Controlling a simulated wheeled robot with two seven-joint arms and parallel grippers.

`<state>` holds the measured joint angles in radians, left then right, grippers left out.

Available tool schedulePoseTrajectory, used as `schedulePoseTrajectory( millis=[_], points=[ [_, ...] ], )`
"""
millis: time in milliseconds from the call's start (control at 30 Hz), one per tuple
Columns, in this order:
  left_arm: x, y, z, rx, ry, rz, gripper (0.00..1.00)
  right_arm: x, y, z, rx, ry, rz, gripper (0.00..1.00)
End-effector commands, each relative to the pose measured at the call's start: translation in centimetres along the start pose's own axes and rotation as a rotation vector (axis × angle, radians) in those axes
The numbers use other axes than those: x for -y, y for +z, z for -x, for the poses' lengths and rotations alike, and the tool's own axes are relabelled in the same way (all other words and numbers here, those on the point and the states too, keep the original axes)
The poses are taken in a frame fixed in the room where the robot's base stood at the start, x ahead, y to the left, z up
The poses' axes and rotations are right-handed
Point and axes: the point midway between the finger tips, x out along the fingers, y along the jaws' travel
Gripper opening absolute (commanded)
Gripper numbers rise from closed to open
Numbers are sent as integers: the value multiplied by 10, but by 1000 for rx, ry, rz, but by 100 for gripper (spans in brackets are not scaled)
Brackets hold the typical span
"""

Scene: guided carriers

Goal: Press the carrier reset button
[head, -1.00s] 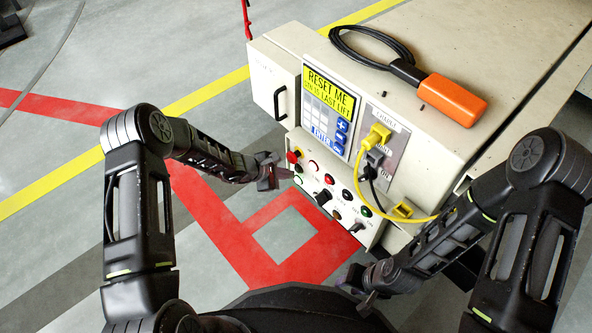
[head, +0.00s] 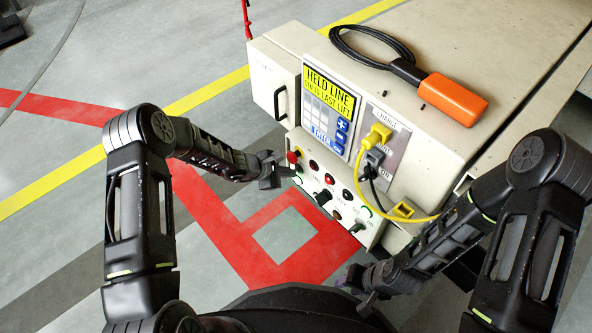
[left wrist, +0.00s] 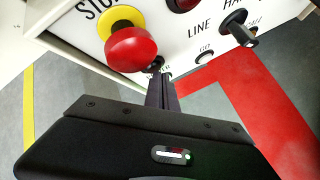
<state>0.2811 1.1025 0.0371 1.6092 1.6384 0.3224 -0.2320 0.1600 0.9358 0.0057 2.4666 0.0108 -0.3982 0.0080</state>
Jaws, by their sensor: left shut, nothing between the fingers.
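The carrier's control panel (head: 345,212) carries several buttons, lamps and switches; I cannot read which label says reset. A red mushroom stop button (head: 292,157) on a yellow collar sits at its left end; it also shows large in the left wrist view (left wrist: 131,48). My left gripper (head: 289,171) is shut and empty, its tips at the panel's left end just below the stop button. In the left wrist view its fingers (left wrist: 161,92) reach a small dark knob or button, partly hidden; contact is unclear. My right gripper (head: 362,290) is low, away from the panel, fingers apart.
The display (head: 329,92) above the panel reads "HELD LINE". A yellow plug (head: 378,136) and cable hang beside it. A black handle (head: 280,104) juts out at left. An orange-handled pendant (head: 452,98) lies on top.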

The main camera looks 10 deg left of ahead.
Motion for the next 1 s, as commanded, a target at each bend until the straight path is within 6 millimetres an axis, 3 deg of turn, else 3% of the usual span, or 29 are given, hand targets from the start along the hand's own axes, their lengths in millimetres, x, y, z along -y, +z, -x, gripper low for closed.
schedulePoseTrajectory(
  millis=[767,1000],
  points=[
    [10,-10,13,1,0,1,0,-3,1,-8,0,0,0,35],
    [20,-21,26,-1,0,3,0,-5,1,-14,0,0,0,35]
  ],
)
